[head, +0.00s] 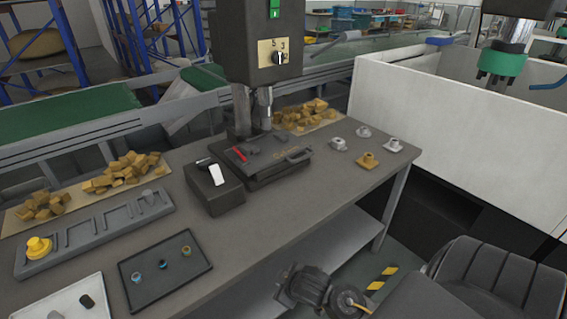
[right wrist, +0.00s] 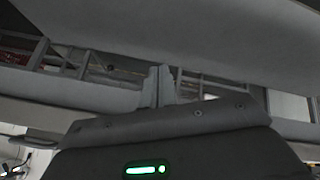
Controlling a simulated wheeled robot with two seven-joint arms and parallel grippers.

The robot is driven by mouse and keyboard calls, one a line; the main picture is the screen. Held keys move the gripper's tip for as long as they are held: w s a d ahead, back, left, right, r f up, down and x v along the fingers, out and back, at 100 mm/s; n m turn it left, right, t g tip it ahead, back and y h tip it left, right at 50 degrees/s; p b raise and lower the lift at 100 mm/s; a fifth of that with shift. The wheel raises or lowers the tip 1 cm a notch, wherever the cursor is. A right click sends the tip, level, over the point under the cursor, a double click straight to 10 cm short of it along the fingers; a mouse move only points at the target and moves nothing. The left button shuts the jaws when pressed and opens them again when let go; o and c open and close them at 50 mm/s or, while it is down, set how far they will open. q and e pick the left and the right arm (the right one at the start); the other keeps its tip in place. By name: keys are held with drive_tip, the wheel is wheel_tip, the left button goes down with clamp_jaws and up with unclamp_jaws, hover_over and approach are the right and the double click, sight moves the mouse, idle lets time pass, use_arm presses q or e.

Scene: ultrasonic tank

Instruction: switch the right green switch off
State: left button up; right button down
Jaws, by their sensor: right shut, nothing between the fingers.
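In the head view, parts of my right arm show at the bottom right, low in front of the table. My left gripper is in neither view.
The grey table (head: 240,240) carries a black box (head: 214,190), a grey slotted rack (head: 95,232) and a dark tray (head: 165,268). A white partition (head: 450,130) stands at the right.

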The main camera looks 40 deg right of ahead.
drive_tip(key=w+d+r+n+t, duration=0.3)
drive_tip(key=w+r, duration=0.3)
drive_tip(key=r, duration=0.6)
drive_tip(key=w+d+r+n+t, duration=0.25)
drive_tip(key=w+r, duration=0.35)
drive_tip(key=r, duration=0.5)
drive_tip(key=w+d+r+n+t, duration=0.3)
drive_tip(key=w+r, duration=0.3)
drive_tip(key=r, duration=0.6)
drive_tip(key=s+d+r+n+t, duration=0.1)
drive_tip(key=d+r, duration=0.3)
drive_tip(key=r, duration=0.6)
drive_tip(key=s+d+r+n+t, duration=0.1)
drive_tip(key=d+r, duration=0.4)
drive_tip(key=r, duration=0.5)
drive_tip(key=s+d+r+n+t, duration=0.1)
drive_tip(key=d+r, duration=0.4)
drive_tip(key=r, duration=0.5)
drive_tip(key=shift+s+d+r+n+t, duration=0.2)
drive_tip(key=shift+s+n+t, duration=0.15)
drive_tip(key=shift+s+n, duration=0.35)
drive_tip(key=shift+w+a, duration=0.1)
